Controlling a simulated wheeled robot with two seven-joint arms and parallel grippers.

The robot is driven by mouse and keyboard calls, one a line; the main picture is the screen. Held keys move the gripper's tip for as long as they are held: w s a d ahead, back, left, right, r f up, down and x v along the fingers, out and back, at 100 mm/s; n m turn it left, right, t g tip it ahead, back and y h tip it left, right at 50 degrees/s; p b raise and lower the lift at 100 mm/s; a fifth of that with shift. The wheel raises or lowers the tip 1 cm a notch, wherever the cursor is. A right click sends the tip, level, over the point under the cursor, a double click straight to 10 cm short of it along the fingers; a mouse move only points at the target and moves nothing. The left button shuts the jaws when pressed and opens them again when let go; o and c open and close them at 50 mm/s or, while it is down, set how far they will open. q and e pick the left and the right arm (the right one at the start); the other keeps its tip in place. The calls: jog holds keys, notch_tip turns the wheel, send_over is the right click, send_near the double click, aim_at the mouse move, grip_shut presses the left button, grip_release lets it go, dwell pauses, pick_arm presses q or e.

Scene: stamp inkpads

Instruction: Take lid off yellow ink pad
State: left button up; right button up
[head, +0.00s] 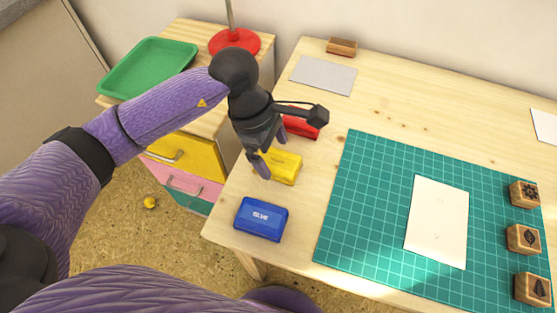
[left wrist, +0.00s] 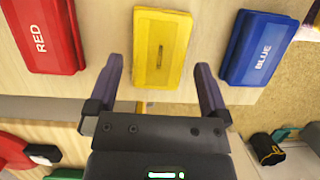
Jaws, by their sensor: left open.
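The yellow ink pad (head: 285,167) lies on the wooden table between the red and blue pads. In the left wrist view the yellow ink pad (left wrist: 161,48) shows its lid on top, with a small mark in the middle. My left gripper (head: 271,158) is open and empty above the pad's left side, partly covering it in the head view. In the left wrist view its two fingers (left wrist: 158,80) are spread wide, pointing toward the pad's near end, one to each side. I cannot tell the height of the gap. My right gripper is not in view.
The red ink pad (head: 301,124) and blue ink pad (head: 261,219) sit on either side, close to the yellow one. A green cutting mat (head: 370,200) with white paper (head: 437,222) lies to the right. A green tray (head: 150,66) and red stand base (head: 234,41) are on the drawer unit.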

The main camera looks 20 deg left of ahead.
pick_arm(q)
jog(key=shift+x, duration=0.85)
jog(key=shift+r, duration=0.2)
jog(key=c, duration=1.1)
